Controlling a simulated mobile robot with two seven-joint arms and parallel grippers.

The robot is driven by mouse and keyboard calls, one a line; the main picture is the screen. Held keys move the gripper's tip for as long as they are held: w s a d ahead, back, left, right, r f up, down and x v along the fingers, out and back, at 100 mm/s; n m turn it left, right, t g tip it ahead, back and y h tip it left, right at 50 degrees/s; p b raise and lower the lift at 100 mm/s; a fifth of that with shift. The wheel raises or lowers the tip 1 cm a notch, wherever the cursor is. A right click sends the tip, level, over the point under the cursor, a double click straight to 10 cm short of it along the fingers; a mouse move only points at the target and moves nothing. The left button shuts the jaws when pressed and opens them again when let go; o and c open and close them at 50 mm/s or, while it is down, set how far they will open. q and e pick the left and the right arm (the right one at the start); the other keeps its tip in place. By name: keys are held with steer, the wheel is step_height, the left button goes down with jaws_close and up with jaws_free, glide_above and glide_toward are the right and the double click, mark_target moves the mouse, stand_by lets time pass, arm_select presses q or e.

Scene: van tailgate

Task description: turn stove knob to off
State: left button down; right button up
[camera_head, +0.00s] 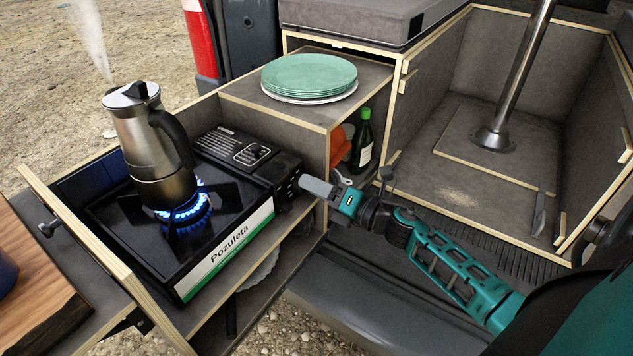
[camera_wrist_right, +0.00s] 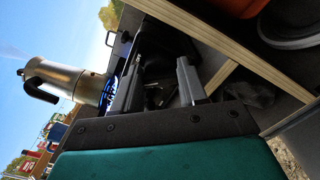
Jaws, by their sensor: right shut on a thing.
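The black stove (camera_head: 237,207) sits in the pulled-out drawer, with a blue flame (camera_head: 187,208) lit on its burner. A steel moka pot (camera_head: 148,150) stands upright over the flame; it also shows in the wrist view (camera_wrist_right: 62,80). My right gripper (camera_head: 304,184) reaches the right end of the stove from the right. In the wrist view its two grey fingers stand on either side of the dark stove knob (camera_wrist_right: 157,95), and the gripper is shut on it. The knob's mark and angle are too dark to read. My left gripper is not in view.
Green plates (camera_head: 310,74) are stacked on the counter behind the stove. A green bottle (camera_head: 362,140) stands in the shelf opening beyond my right gripper. A wooden board (camera_head: 45,280) lies at the left. Wooden panel edges border the drawer.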

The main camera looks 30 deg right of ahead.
steer(key=m+p, duration=0.3)
steer(key=m, duration=0.4)
steer(key=shift+f, duration=0.2)
steer(key=shift+m, duration=0.3)
steer(key=o, duration=1)
steer(key=shift+o, duration=0.2)
steer(key=shift+s+d, duration=0.1)
